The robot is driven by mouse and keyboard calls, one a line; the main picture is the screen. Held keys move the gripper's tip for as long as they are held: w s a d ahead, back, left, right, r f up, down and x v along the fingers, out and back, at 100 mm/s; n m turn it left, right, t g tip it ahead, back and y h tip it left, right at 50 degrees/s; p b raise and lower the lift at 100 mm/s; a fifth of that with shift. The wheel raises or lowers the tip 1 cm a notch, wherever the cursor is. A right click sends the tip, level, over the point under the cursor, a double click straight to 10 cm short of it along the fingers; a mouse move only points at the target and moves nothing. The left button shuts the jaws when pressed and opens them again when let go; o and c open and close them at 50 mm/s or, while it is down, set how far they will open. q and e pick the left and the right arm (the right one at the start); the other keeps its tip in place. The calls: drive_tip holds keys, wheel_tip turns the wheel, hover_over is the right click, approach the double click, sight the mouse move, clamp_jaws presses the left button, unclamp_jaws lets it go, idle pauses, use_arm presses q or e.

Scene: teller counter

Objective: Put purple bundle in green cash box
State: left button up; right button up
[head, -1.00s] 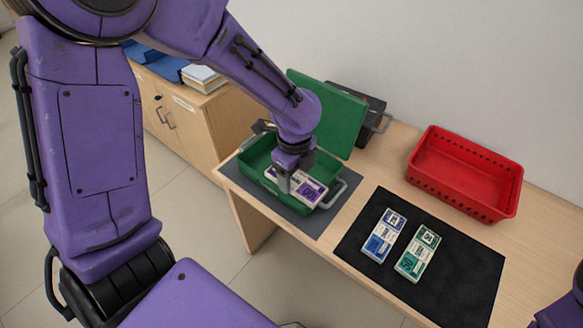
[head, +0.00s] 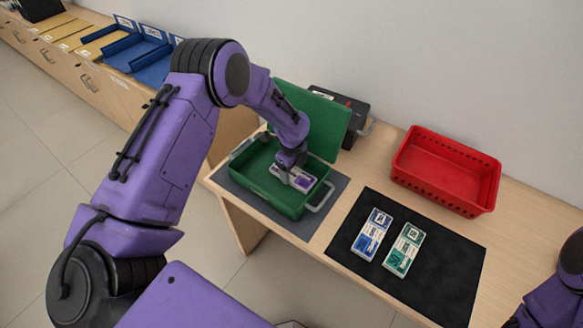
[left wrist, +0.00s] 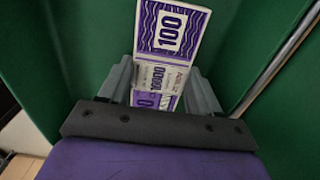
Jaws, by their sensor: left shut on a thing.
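The purple bundle (head: 299,178) is a white and purple strapped stack of notes marked 100. My left gripper (head: 287,172) is shut on it, and the bundle is inside the open green cash box (head: 262,181). In the left wrist view the bundle (left wrist: 166,45) is between the two grey fingers (left wrist: 155,95), with green walls around it. I cannot tell whether its underside touches the box floor. The green lid (head: 325,121) stands up at the back. My right gripper is not in view; only part of my right arm shows at the right edge.
A blue bundle (head: 372,234) and a green bundle (head: 404,249) lie on a black mat (head: 440,285). An empty red basket (head: 446,176) stands behind them. A black box (head: 350,112) is behind the lid. The cash box sits on a grey mat (head: 296,228).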

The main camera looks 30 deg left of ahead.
sight(292, 173)
use_arm(q)
drive_tip(key=shift+s+f, duration=0.1)
drive_tip(key=shift+f, duration=0.05)
drive_tip(key=o, duration=1.1)
drive_tip(key=shift+r, duration=0.2)
wheel_tip(292, 173, up, 12)
drive_tip(key=b, duration=0.2)
